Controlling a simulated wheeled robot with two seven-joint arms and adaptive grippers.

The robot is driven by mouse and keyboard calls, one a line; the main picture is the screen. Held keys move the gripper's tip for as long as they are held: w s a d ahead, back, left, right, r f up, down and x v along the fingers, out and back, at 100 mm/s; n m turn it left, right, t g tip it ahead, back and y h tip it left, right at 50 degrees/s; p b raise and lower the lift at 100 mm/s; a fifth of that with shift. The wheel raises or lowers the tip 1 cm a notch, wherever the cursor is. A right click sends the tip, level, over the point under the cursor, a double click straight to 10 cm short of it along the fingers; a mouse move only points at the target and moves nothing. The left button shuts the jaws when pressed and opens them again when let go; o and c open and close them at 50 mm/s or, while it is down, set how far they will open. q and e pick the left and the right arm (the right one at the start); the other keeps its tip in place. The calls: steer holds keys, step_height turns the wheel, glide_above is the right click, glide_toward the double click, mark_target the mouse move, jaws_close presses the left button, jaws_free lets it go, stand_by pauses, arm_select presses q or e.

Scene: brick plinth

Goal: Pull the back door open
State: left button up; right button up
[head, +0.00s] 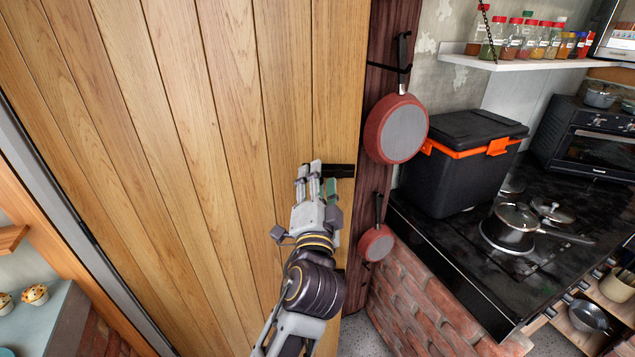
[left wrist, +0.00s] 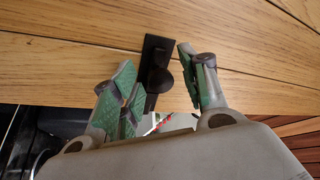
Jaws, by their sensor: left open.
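The back door (head: 190,130) is a tall panel of vertical wooden planks that fills the left and middle of the head view. Its black handle (head: 341,171) sits near its right edge. The wrist view shows the handle as a dark plate with a rounded knob (left wrist: 160,80). My left gripper (head: 317,172) is at the handle, with its fingers open. In the wrist view the green-padded fingers (left wrist: 157,62) lie on either side of the handle. I cannot tell whether they touch it. The door looks closed against the dark post at its right. My right gripper is out of view.
Two red pans (head: 397,128) (head: 376,244) hang on the dark post right of the handle. Beyond is a brick counter with a black cooler (head: 455,170) and a pot (head: 515,224). A grey-topped counter (head: 40,320) with muffins stands at lower left.

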arm_select(q)
steer(key=v, duration=0.8)
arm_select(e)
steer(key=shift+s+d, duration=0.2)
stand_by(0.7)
arm_select(q)
steer(key=shift+d+f, duration=0.1)
steer(key=shift+d, duration=0.05)
steer(key=o, duration=0.4)
steer(key=shift+o, duration=0.6)
steer(key=shift+r, duration=0.3)
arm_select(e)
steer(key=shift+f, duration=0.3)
arm_select(q)
steer(key=shift+w+m+t+b, duration=0.15)
steer(key=shift+m+t+b, duration=0.15)
steer(key=shift+m+b, duration=0.1)
